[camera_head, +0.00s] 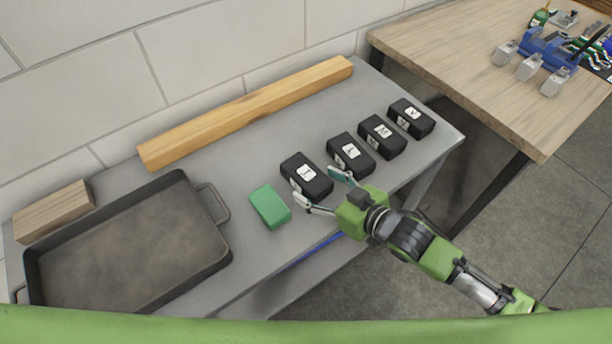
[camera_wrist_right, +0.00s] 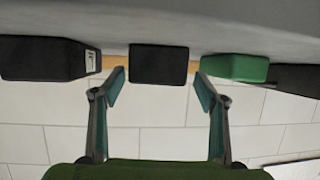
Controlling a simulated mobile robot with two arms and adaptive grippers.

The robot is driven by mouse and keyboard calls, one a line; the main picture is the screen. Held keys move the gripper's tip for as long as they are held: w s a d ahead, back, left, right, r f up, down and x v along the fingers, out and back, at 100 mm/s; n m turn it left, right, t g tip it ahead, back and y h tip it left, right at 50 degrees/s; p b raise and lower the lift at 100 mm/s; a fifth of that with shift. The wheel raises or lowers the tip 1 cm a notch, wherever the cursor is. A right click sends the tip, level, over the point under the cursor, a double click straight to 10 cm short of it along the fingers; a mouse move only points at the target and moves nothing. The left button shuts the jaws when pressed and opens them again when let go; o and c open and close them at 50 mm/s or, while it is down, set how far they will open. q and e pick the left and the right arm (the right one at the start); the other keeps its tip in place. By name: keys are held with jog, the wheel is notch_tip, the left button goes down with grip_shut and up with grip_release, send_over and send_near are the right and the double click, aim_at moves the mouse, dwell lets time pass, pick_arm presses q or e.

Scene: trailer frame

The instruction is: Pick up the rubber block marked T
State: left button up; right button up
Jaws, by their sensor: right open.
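Several black blocks with white letter labels stand in a row on the grey table. The block nearest the green one (camera_head: 301,186) has a label I cannot read surely; it may be T, I or J. The one beside it (camera_head: 351,160) also has an unclear letter. My right gripper (camera_head: 322,191) is open and empty at the near side of the first black block. In the right wrist view that block (camera_wrist_right: 159,64) shows beyond and between the two open fingertips (camera_wrist_right: 159,90), with no clear contact. My left gripper is not in view.
A green block (camera_head: 270,207) lies just left of the first black block; it also shows in the wrist view (camera_wrist_right: 236,67). A dark tray (camera_head: 222,262), wooden bar (camera_head: 245,112) and wood block (camera_head: 55,210) share the table. Two more black blocks (camera_head: 382,137) (camera_head: 411,117) stand rightward.

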aim_at(306, 176)
jog(key=shift+p+x, duration=0.45)
jog(key=shift+x, duration=2.3)
jog(key=shift+w+d, duration=0.1)
jog(key=shift+d, duration=0.05)
jog(key=shift+c, duration=0.4)
jog(key=c, duration=1.3)
jog(key=shift+r, duration=0.15)
jog(key=shift+c, duration=1.3)
jog(key=shift+r, duration=0.1)
